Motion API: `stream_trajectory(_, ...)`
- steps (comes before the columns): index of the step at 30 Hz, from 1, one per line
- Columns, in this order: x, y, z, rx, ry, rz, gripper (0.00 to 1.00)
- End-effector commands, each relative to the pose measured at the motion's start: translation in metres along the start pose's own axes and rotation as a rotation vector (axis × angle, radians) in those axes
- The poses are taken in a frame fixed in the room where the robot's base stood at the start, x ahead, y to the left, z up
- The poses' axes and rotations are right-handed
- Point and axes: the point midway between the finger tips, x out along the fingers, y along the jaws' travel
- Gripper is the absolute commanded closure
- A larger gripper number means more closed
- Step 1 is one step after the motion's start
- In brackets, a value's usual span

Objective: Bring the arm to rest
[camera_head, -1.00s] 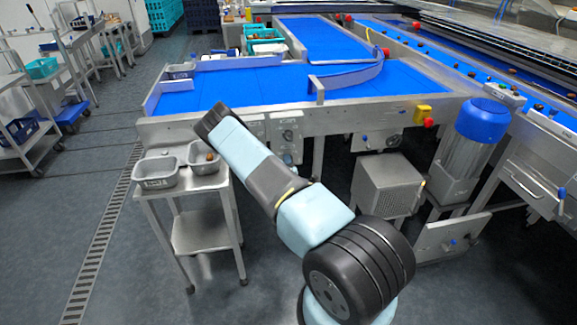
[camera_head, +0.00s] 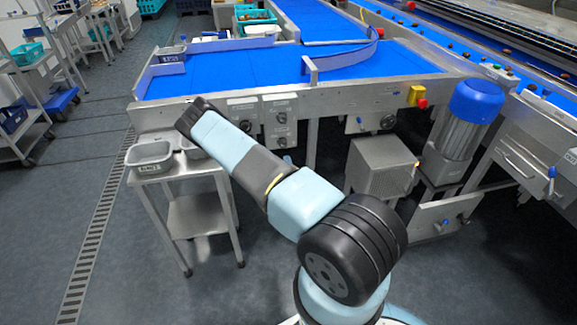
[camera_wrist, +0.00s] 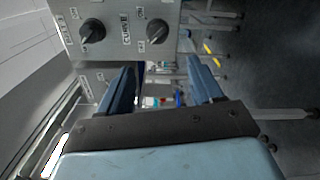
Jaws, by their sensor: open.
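My gripper (camera_wrist: 163,88) shows in the wrist view with its two dark blue fingers spread apart and nothing between them. Beyond the fingers is a grey control panel (camera_wrist: 120,45) with black rotary knobs, turned sideways in this view. In the head view my arm reaches up and left from the lower middle, and its dark end is in front of the conveyor's front side, beside the small steel stand (camera_head: 197,217). The gripper fingers are hidden in the head view.
Two grey bins stand on the stand; the left bin (camera_head: 150,163) looks empty, the right one (camera_head: 192,147) is partly covered by my arm. A blue conveyor (camera_head: 235,78) runs behind. A blue-capped motor (camera_head: 475,103) and a steel box (camera_head: 382,168) are right.

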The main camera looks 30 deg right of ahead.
Motion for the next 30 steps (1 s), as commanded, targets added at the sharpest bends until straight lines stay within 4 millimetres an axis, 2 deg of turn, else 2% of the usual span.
stream_trajectory(16, 0.005, 0.005, 0.0, 0.026, -0.014, -0.01, 0.35)
stream_trajectory(20, 0.018, 0.021, 0.0, 0.104, -0.057, -0.042, 0.35)
stream_trajectory(30, 0.049, 0.076, -0.003, 0.4, -0.188, -0.176, 0.35)
